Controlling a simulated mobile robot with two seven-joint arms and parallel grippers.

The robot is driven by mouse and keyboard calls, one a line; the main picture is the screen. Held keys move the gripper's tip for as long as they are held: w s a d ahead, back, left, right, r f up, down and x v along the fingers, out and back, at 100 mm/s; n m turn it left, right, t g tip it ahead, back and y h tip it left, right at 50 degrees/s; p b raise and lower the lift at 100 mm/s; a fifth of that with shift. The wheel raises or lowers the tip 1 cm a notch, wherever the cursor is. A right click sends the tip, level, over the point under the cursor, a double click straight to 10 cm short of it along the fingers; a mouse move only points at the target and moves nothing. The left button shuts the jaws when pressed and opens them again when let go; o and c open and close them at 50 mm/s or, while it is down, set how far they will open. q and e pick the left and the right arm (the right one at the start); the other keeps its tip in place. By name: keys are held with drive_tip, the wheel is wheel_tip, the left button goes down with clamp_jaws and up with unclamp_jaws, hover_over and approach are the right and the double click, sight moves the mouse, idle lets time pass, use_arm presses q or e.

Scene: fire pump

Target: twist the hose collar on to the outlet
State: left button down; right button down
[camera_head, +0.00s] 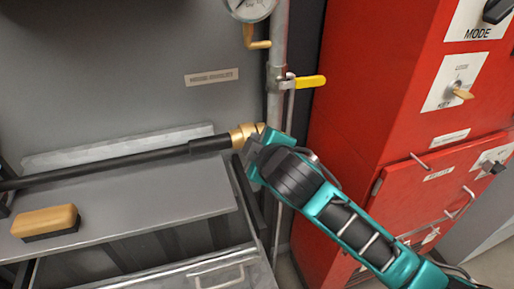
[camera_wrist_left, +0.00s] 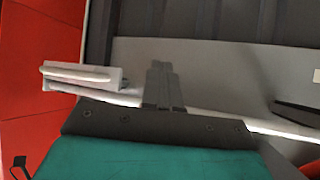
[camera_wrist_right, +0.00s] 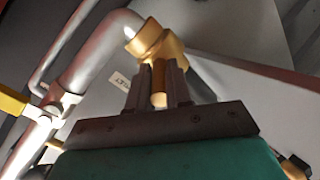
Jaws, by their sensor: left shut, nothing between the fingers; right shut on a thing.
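The black hose (camera_head: 120,162) runs from the left above the grey bench and ends in a brass collar (camera_head: 243,136) beside the vertical pipe (camera_head: 277,80). My right gripper (camera_head: 257,150) is at the collar. In the right wrist view its fingers (camera_wrist_right: 158,88) are shut on a brass part of the collar (camera_wrist_right: 172,52). A brass ring, apparently the outlet (camera_wrist_right: 145,38), sits there at the pipe's bent end, against or very close to the collar; I cannot tell whether they are threaded together. My left gripper (camera_wrist_left: 162,85) is shut and empty, outside the head view.
A wooden-backed brush (camera_head: 45,220) lies on the bench (camera_head: 150,207). A yellow valve lever (camera_head: 308,82) sticks out from the pipe above my right gripper. A red cabinet (camera_head: 370,110) stands close on the right. A drawer with a handle (camera_head: 218,275) is below the bench.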

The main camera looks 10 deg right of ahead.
sight(254, 130)
drive_tip(key=r+g, duration=0.1)
drive_tip(key=w+g, duration=0.1)
drive_tip(key=g, duration=0.1)
drive_tip(key=shift+a+r+h, duration=0.15)
drive_tip(key=shift+r+h, duration=0.15)
drive_tip(key=shift+r, duration=0.1)
drive_tip(key=shift+w+r+g, duration=0.3)
drive_tip(key=shift+w+g, duration=0.1)
drive_tip(key=shift+g, duration=0.6)
drive_tip(key=c, duration=1.1)
unclamp_jaws()
drive_tip(key=shift+o, duration=0.2)
drive_tip(key=shift+r, duration=0.1)
drive_tip(key=v, duration=1.2)
drive_tip(key=shift+s+a+r, duration=0.15)
drive_tip(key=shift+s+r, duration=0.15)
drive_tip(key=shift+r, duration=0.05)
